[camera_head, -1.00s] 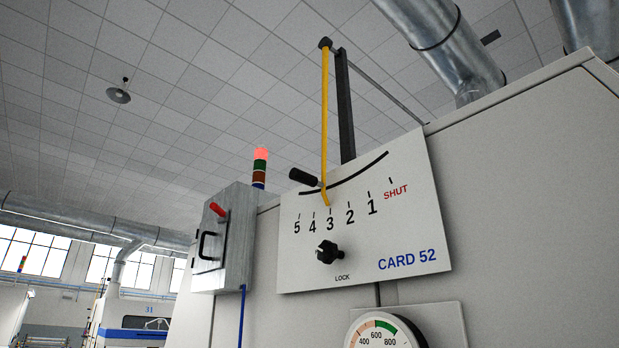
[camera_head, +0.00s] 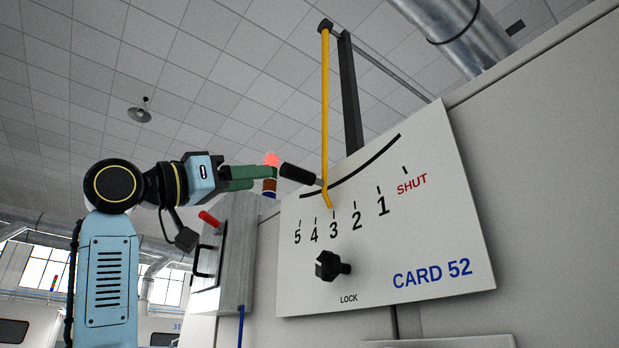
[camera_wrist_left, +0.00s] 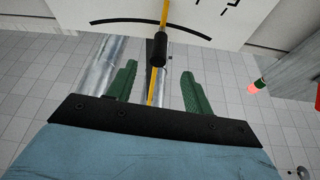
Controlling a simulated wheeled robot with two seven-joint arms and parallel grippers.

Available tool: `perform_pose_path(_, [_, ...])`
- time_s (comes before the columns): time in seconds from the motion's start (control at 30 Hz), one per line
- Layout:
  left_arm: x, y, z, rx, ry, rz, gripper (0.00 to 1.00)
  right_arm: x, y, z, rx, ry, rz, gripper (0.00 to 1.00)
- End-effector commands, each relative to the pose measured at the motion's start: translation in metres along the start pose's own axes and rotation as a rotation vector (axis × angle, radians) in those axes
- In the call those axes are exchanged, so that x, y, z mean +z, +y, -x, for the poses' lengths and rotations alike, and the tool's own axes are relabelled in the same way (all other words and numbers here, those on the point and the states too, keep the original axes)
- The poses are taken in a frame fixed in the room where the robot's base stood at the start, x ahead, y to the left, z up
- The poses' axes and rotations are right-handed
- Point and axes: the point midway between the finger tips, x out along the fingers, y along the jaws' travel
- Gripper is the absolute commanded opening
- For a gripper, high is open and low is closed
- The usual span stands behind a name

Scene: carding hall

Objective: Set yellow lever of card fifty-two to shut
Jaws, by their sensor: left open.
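The yellow lever (camera_head: 325,100) hangs from a pivot above the CARD 52 plate (camera_head: 440,240). Its bent lower tip is at the 3 mark; the red SHUT mark (camera_head: 411,184) is at the right end of the scale. A black handle (camera_head: 299,174) sticks out from the lever toward my left gripper (camera_head: 250,176). That gripper is open, with green fingers just left of the handle. In the left wrist view the handle (camera_wrist_left: 159,50) lies between and slightly beyond the fingertips (camera_wrist_left: 158,72). A black LOCK knob (camera_head: 330,265) sits below the scale. My right gripper is not in view.
A grey box (camera_head: 235,255) with a red-tipped switch (camera_head: 208,218) stands left of the plate, below my left gripper. A signal lamp (camera_head: 270,188) is partly behind the fingers. A dark upright post (camera_head: 350,100) stands behind the lever. Right of the handle, the plate front is clear.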

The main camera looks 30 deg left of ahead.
Motion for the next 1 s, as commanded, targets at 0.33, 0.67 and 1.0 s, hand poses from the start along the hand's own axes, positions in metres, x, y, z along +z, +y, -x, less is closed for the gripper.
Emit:
perform_pose_path(0.33, [-0.001, 0.0, -0.074, 0.002, -0.007, 0.002, 0.51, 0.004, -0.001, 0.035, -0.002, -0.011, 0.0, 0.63])
perform_pose_path(0.67, [0.001, -0.001, -0.119, -0.001, -0.004, 0.001, 0.51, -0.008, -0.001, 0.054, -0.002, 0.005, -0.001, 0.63])
perform_pose_path(1.0, [0.003, 0.0, -0.124, -0.001, -0.004, 0.0, 0.51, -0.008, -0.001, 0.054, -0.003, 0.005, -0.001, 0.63])
